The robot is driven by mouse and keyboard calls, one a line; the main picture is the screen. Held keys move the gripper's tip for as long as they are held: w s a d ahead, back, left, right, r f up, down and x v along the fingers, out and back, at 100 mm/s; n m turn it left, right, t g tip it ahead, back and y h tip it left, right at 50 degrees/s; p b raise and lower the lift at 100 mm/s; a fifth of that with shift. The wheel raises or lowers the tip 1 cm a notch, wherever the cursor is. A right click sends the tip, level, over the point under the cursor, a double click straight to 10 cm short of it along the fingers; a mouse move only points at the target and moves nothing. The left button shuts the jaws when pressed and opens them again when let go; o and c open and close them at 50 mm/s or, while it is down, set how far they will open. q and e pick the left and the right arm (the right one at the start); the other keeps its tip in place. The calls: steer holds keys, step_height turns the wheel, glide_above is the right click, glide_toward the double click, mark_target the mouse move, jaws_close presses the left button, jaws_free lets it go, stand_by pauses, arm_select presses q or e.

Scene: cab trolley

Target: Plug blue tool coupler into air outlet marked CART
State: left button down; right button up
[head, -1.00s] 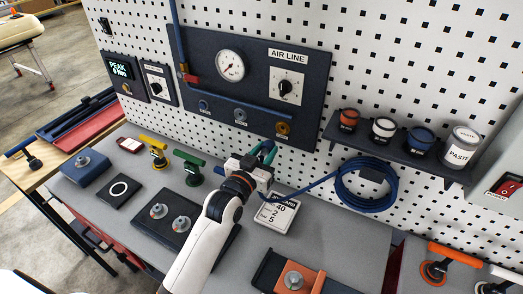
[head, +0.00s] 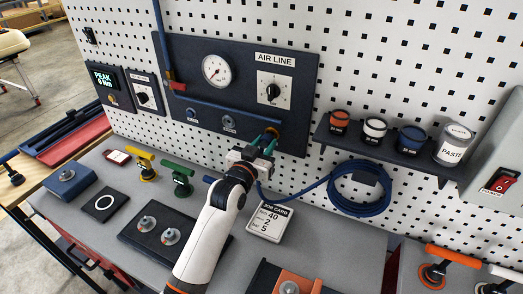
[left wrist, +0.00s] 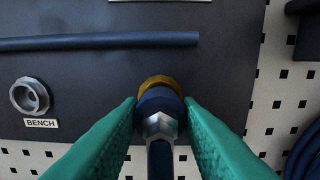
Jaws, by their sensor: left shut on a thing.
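My left gripper (head: 264,143) with green fingers is shut on the blue coupler (left wrist: 158,100), which shows between the fingers (left wrist: 160,130) in the left wrist view. The coupler is in front of the brass-coloured outlet (left wrist: 160,82), overlapping it; I cannot tell whether it touches or is seated. That outlet is the right-hand one on the dark air line panel (head: 296,120), and its label is hidden. A grey outlet (left wrist: 30,96) marked BENCH is to its left. A blue-ringed outlet (head: 192,115) is further left; its label is too small to read. My right gripper is not in view.
A blue hose (head: 300,192) runs from a coil (head: 358,189) on the pegboard to my left gripper. A shelf (head: 392,148) with several tins is at the right. A job card (head: 269,221) and green tool (head: 181,176) are on the bench near my arm.

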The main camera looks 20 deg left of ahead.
arm_select(q)
steer(key=shift+r+p, duration=0.1)
steer(key=shift+p, duration=0.65)
stand_by(1.9)
steer(key=shift+w+d, duration=0.1)
steer(key=shift+w, duration=0.45)
stand_by(0.4)
steer(key=c, duration=1)
jaws_free()
steer(key=shift+o, duration=0.2)
steer(key=shift+s, duration=0.15)
steer(key=shift+s+f+b, duration=0.2)
steer(key=shift+s+b, duration=0.1)
steer(key=shift+b, duration=0.05)
steer(key=s+a+b, duration=0.1)
steer(key=s+b, duration=0.1)
steer(key=s, duration=0.9)
steer(key=shift+a+r+b, duration=0.15)
steer(key=shift+a+b, duration=0.15)
steer(key=shift+a, duration=0.05)
steer(key=shift+o, duration=0.2)
